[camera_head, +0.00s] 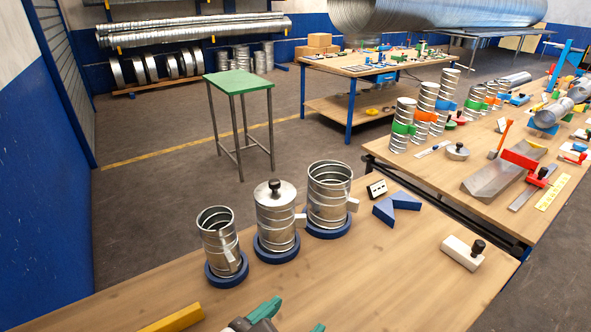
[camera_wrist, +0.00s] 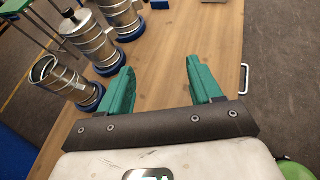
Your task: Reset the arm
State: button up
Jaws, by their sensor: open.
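My gripper (camera_wrist: 162,88) shows in the wrist view with two green fingers wide apart and nothing between them, above the bare wooden tabletop. The rest of my arm is largely hidden.
A yellow bar (camera_head: 174,319) lies at the bench's front left. Blue angled blocks (camera_head: 397,206), a small black-faced box (camera_head: 377,188) and a white block with a black knob (camera_head: 462,252) lie to the right. The bench middle is clear. A green-topped stool (camera_head: 239,84) stands beyond.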

jog(key=d+f+m+g, duration=0.2)
jog(key=d+f+m, duration=0.2)
jog(key=d+f, duration=0.1)
jog(key=d+f+m+g+y+b, duration=0.1)
jog(key=d+f+m+g, duration=0.1)
jog(key=d+f, duration=0.4)
jog(key=s+d+f+m+g, duration=0.1)
jog(key=d+f+m+g, duration=0.1)
jog(key=d+f+m, duration=0.3)
jog(key=shift+s+d+f+m+y+b, duration=0.1)
jog(key=shift+d+f+m+y+b, duration=0.25)
jog(key=shift+d+f, duration=0.2)
jog(key=s+d+f+m+g+y+b, duration=0.1)
jog(key=s+d+f+m+g+y, duration=0.1)
jog(key=s+d+f+m, duration=0.3)
jog(key=s+d+f+m+g+y+b, duration=0.1)
jog(key=s+d+f+m+g+y, duration=0.1)
jog(key=s+d+f+m, duration=0.4)
jog(key=s+f+m+y, duration=0.1)
jog(key=s+m, duration=0.3)
jog(key=m, duration=0.2)
jog(key=shift+s+f, duration=0.25)
jog(key=shift+s, duration=0.15)
